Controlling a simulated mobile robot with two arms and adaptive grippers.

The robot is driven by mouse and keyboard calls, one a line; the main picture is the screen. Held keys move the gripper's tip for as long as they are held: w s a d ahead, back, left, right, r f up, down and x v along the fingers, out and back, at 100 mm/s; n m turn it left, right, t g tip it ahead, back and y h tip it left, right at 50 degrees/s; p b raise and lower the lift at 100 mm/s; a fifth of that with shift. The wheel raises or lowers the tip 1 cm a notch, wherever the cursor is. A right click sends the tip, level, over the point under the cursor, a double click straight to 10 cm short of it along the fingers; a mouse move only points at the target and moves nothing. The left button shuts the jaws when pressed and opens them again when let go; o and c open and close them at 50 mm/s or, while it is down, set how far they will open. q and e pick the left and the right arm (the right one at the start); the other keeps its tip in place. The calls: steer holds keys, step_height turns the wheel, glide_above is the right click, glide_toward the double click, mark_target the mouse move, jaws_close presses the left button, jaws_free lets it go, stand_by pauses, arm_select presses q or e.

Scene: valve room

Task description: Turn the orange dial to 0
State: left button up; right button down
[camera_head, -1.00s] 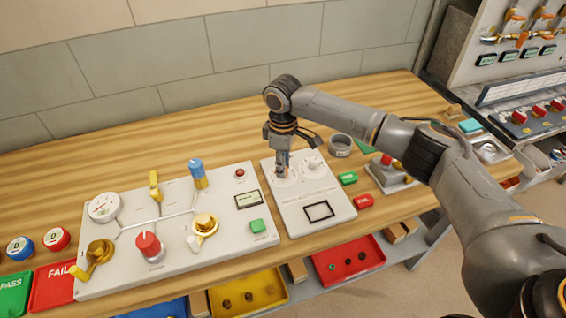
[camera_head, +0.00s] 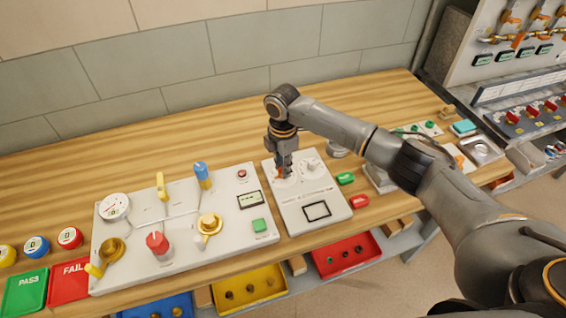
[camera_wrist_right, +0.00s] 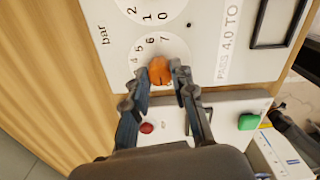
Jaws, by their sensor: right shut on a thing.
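The orange dial (camera_wrist_right: 160,70) sits on a round white scale on a white panel (camera_head: 318,192). In the right wrist view the digits 4, 5, 6 and 7 show beside it; the rest of its scale is hidden by my fingers. Which digit the dial points to I cannot tell. My right gripper (camera_wrist_right: 160,80) is shut on the orange dial, one finger on each side. In the head view this gripper (camera_head: 283,166) points down at the panel's far left part, and only a bit of orange shows beneath it. My left gripper is not in view.
A second white dial (camera_head: 310,165) with digits stands close on the right of my gripper. A larger board (camera_head: 130,262) with valves and a gauge lies to the left. Bare wood lies behind.

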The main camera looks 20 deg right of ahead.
steer(key=shift+n, duration=1.1)
steer(key=c, duration=1.1)
jaws_free()
steer(key=shift+r, duration=0.1)
step_height(320, 180, up, 12)
steer(key=shift+a, duration=0.1)
